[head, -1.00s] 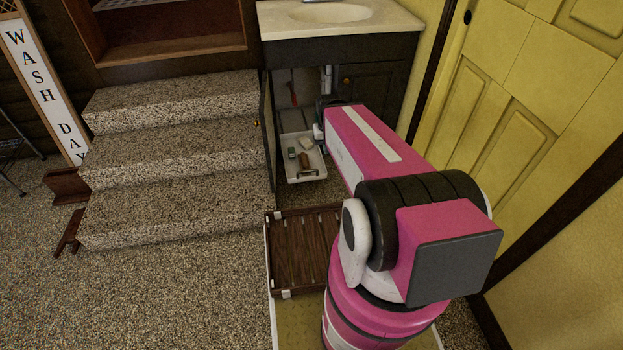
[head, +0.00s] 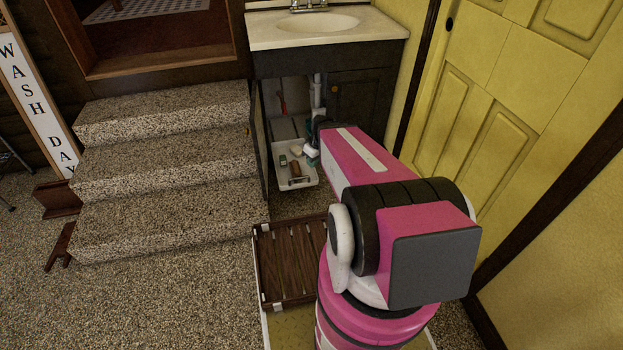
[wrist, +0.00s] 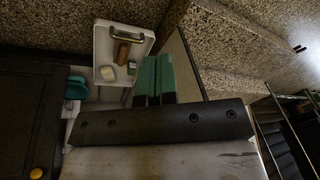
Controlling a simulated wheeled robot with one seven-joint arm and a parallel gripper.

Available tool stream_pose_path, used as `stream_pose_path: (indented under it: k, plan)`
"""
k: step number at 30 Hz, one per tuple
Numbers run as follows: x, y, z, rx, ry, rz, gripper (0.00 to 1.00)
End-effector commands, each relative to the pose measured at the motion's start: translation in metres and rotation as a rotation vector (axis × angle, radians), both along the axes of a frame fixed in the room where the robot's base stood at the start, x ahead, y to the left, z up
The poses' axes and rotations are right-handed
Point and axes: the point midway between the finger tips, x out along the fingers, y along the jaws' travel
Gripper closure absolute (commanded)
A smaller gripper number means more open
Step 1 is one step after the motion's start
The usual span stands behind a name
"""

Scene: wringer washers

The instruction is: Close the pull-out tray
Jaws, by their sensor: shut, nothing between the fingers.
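The pull-out tray (head: 281,178) is a white shallow tray under the sink, pulled out through the open left side of the dark cabinet (head: 345,95). It holds a brown brush, a green item and a pale item. My gripper (wrist: 153,70) has teal fingers held together, empty, beside the tray.
Speckled steps (head: 165,155) stand to the left, with the open cabinet door (head: 258,150) between them and the tray. A yellow door (head: 500,100) is at the right.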

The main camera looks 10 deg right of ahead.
Motion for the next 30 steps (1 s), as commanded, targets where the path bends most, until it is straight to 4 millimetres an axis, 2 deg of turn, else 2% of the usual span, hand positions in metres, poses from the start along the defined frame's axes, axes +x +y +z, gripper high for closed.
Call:
stream_pose_path:
  k: [1,3,10,18,24,30]
  plan:
    - [0.012,-0.006,-0.015,0.02,-0.025,0.065,1.0]
    - [0.022,-0.011,-0.029,0.044,-0.072,0.164,1.0]
    - [0.05,-0.032,-0.079,0.089,-0.249,0.471,1.0]
    - [0.078,-0.063,-0.137,0.058,-0.479,0.789,1.0]
    - [0.088,-0.081,-0.166,0.006,-0.594,0.94,1.0]
    - [0.09,-0.086,-0.175,-0.016,-0.63,0.992,1.0]
